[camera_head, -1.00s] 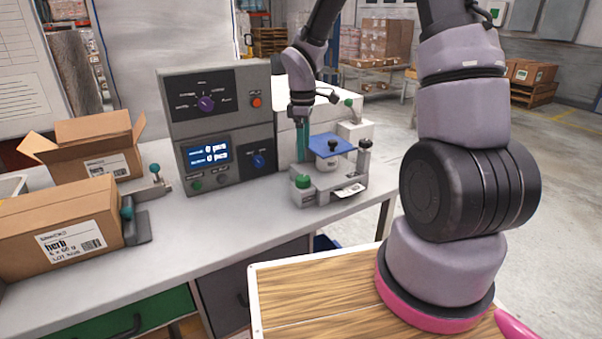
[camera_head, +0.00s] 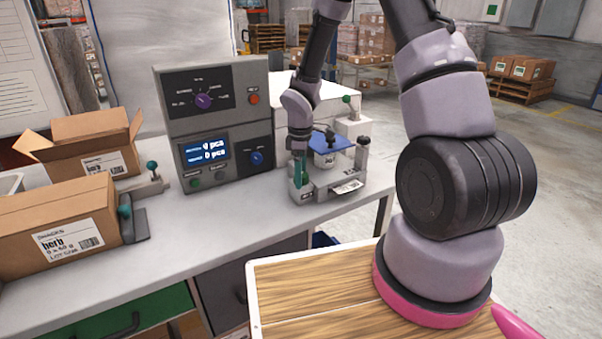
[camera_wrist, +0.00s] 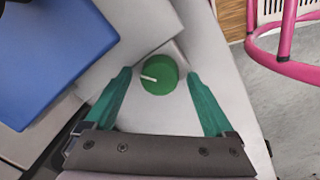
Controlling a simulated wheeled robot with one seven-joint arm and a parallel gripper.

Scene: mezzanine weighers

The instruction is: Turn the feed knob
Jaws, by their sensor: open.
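A round green knob (camera_wrist: 160,78) with a white pointer mark shows in the wrist view; the mark points left. It sits on a pale corner of the small weighing unit (camera_head: 335,186). I take it to be the feed knob. My gripper (camera_wrist: 159,73) is open, with its teal fingers on either side of the knob and a gap visible on both sides. In the head view my gripper (camera_head: 299,177) points down over the unit's left front corner and hides the knob there.
A blue plate (camera_head: 331,143) on the unit is close beside my gripper. A grey control box (camera_head: 228,85) with a purple dial (camera_head: 203,101) and a blue dial (camera_head: 257,158) stands to the left. Cartons (camera_head: 60,228) lie at the bench's left end.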

